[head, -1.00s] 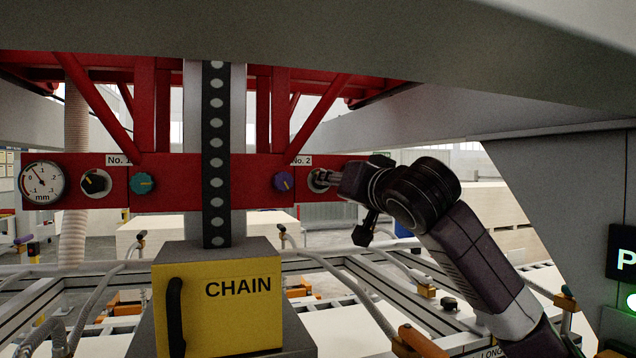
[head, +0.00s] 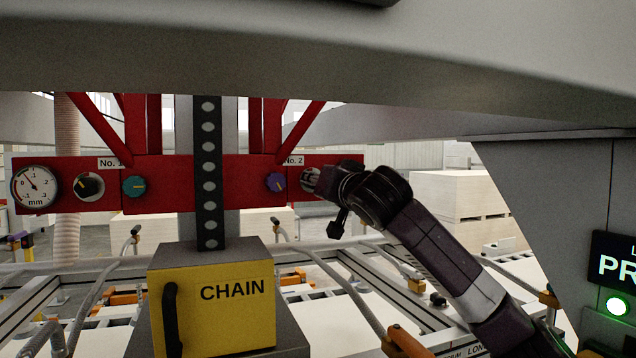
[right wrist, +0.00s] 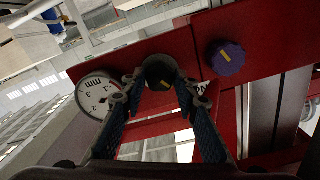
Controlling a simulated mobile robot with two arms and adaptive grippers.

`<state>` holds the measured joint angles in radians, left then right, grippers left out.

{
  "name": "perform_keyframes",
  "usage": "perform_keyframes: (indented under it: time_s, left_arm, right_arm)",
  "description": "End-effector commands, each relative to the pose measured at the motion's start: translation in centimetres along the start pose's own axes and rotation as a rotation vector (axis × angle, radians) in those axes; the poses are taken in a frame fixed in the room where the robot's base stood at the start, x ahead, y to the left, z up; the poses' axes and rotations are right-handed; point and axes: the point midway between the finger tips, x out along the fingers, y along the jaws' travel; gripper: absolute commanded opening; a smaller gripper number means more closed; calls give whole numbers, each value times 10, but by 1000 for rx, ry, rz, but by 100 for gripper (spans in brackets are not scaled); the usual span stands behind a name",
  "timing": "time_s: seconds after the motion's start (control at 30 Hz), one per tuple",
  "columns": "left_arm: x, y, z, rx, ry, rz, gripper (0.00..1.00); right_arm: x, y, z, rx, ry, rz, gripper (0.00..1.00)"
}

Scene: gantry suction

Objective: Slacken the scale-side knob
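The scale-side knob (right wrist: 160,71), dark with a yellow mark, sits on the red panel between a round mm dial (right wrist: 98,96) and a purple knob (right wrist: 226,57) in the right wrist view. My right gripper (right wrist: 159,80) is open, with its blue-padded fingers on either side of the dark knob; I cannot tell if they touch it. In the head view my right gripper (head: 312,178) is at the No. 2 end of the panel, right of the purple knob (head: 276,182). It partly covers the dark knob, and my arm hides the dial there. My left gripper is not in view.
The No. 1 end of the red beam (head: 170,202) carries another mm dial (head: 34,187), a black knob (head: 88,187) and a teal knob (head: 134,187). A yellow CHAIN box (head: 215,308) and a chain column (head: 209,170) stand at centre. Frames and hoses lie below.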

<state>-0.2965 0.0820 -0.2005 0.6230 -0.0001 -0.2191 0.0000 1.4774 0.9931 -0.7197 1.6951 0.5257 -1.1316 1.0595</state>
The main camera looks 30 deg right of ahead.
Motion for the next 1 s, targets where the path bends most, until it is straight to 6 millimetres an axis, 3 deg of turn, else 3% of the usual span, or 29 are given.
perform_keyframes:
  time_s: [0.13,0.47,1.0]
  left_arm:
    - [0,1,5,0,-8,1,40]
    - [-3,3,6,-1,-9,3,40]
    - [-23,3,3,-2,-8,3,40]
  right_arm:
    - [0,0,0,0,0,1,4]
    - [0,0,0,-57,-2,1,4]
    - [1,0,-1,-440,-2,2,4]
